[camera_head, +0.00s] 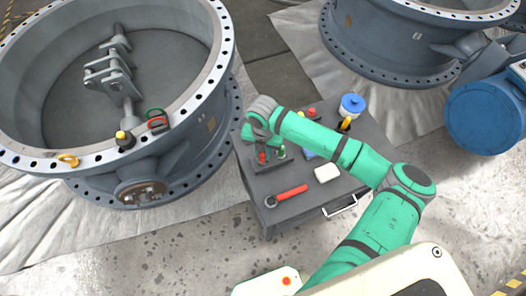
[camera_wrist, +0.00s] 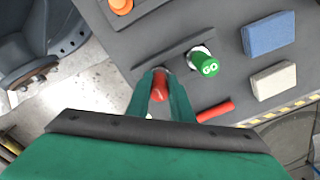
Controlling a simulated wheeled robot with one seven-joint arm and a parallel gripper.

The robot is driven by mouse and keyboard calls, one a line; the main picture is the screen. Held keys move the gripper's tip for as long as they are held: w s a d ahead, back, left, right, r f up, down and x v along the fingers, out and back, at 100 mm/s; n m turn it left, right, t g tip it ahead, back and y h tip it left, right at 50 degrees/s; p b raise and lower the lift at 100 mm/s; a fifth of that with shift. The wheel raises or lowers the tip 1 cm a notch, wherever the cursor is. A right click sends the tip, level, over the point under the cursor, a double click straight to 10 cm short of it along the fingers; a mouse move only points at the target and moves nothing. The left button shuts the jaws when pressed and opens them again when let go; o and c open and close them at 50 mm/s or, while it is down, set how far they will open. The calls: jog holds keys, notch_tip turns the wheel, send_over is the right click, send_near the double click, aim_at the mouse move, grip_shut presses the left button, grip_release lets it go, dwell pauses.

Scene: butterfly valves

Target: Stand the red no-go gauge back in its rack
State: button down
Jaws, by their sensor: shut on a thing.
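The red no-go gauge (camera_wrist: 160,84) is between the fingers of my gripper (camera_wrist: 160,98) in the wrist view, and the fingers are shut on it. In the head view its red end (camera_head: 262,158) shows below my gripper (camera_head: 258,140), over the cart top. The dark rack (camera_wrist: 140,68) is a raised strip on the cart. The green gauge (camera_wrist: 208,66), marked GO, stands in it beside the red one and also shows in the head view (camera_head: 281,152). The red gauge's lower end is at or just above the rack; I cannot tell whether it is seated.
A red-handled tool (camera_head: 291,192) and a white block (camera_head: 327,173) lie on the grey cart (camera_head: 330,196). A blue block (camera_wrist: 268,33) lies right of the gauges. A blue-lidded jar (camera_head: 352,104) stands at the back. A large valve (camera_head: 205,135) is close on the left.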

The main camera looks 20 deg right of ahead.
jog(key=shift+f, duration=0.1)
dwell(0.3)
jog(key=c, duration=1)
grip_release()
jog(key=shift+r, duration=3.5)
